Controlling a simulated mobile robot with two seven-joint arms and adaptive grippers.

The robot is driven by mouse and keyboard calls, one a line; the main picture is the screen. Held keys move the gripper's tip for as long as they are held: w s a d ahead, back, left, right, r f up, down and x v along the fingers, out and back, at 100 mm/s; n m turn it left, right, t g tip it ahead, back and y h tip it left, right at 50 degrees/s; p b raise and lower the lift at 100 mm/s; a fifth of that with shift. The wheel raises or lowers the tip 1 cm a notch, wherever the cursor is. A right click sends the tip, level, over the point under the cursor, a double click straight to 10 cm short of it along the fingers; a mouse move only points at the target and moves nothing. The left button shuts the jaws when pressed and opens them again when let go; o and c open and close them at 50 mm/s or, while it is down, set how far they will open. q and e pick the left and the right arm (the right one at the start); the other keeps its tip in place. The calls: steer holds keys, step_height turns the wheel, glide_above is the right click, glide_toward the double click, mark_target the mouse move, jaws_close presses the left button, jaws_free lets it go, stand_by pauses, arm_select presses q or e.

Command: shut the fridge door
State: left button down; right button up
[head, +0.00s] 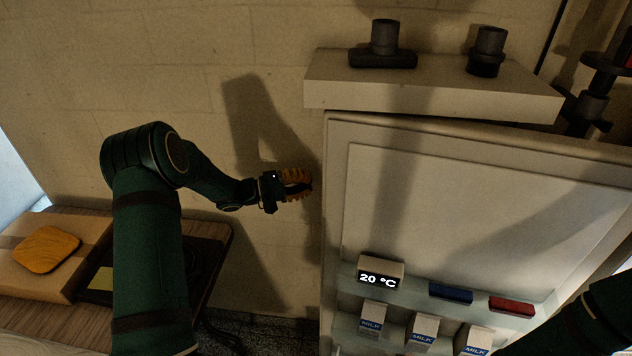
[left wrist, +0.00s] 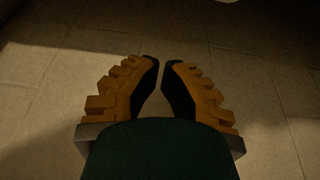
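The fridge door (head: 470,215) stands open at the right in the head view. Its pale inner face is turned toward me and its free-looking left edge runs down near the picture's middle. My left gripper (head: 300,184) is just left of that edge, with a small gap in the picture; whether it touches the door I cannot tell. In the left wrist view the left gripper (left wrist: 162,64) has its orange-and-black fingertips almost together, with nothing between them. The fridge's inside is hidden. Part of my right arm shows at the lower right, but its gripper is out of view.
The door racks hold a 20 °C display (head: 380,278), a blue item (head: 450,293), a red item (head: 511,305) and milk cartons (head: 424,328). A pale ledge (head: 430,92) bearing two dark objects is above. A wooden table (head: 50,318) with a box (head: 35,280) is at left.

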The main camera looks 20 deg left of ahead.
arm_select(q)
steer(key=w+d+b, duration=0.1)
steer(key=d+b, duration=0.1)
steer(key=d, duration=0.6)
steer(key=shift+s, duration=0.1)
stand_by(0.5)
